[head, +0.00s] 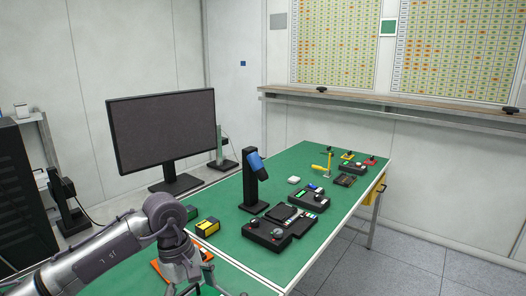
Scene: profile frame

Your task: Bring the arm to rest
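My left arm comes in from the lower left, a grey jointed arm that bends down over the near end of the green table (225,222). My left gripper (205,287) is at the bottom edge of the head view, partly cut off. Its fingers are small here and their gap is unclear. No object is clearly seen between them. My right arm and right gripper are not in view.
A black monitor (163,128) stands at the left. A black stand with a blue device (256,163) rises mid-table. Control panels (268,231) lie right of it. A yellow and black box (208,227) and an orange item (157,267) are close to my arm.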

